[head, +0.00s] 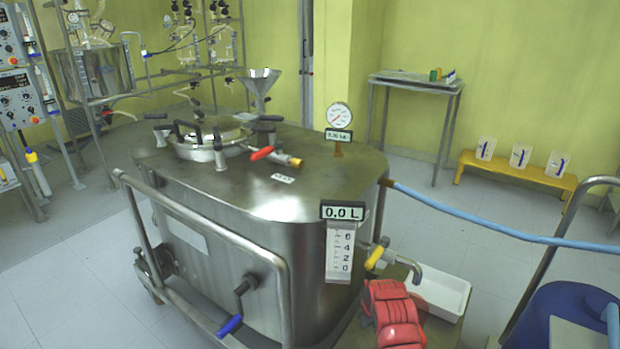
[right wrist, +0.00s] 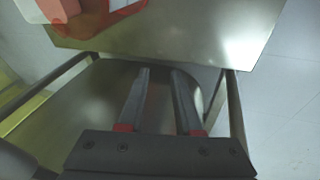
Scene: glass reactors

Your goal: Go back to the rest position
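In the head view a large steel reactor tank (head: 270,200) stands in the middle with a round lid (head: 210,140) and a funnel (head: 260,88) on top. Neither of my grippers shows in the head view. In the right wrist view my right gripper (right wrist: 158,72) has its two fingers apart with nothing between them. It is above a steel surface (right wrist: 85,110) with a raised metal plate (right wrist: 190,35) beyond the fingertips. A red object (right wrist: 90,18) is at the top left of that view. My left gripper is in neither view.
A blue hose (head: 480,222) crosses the right side. A side table (head: 415,84) and a yellow bench (head: 515,172) stand by the wall. Floor between them is clear.

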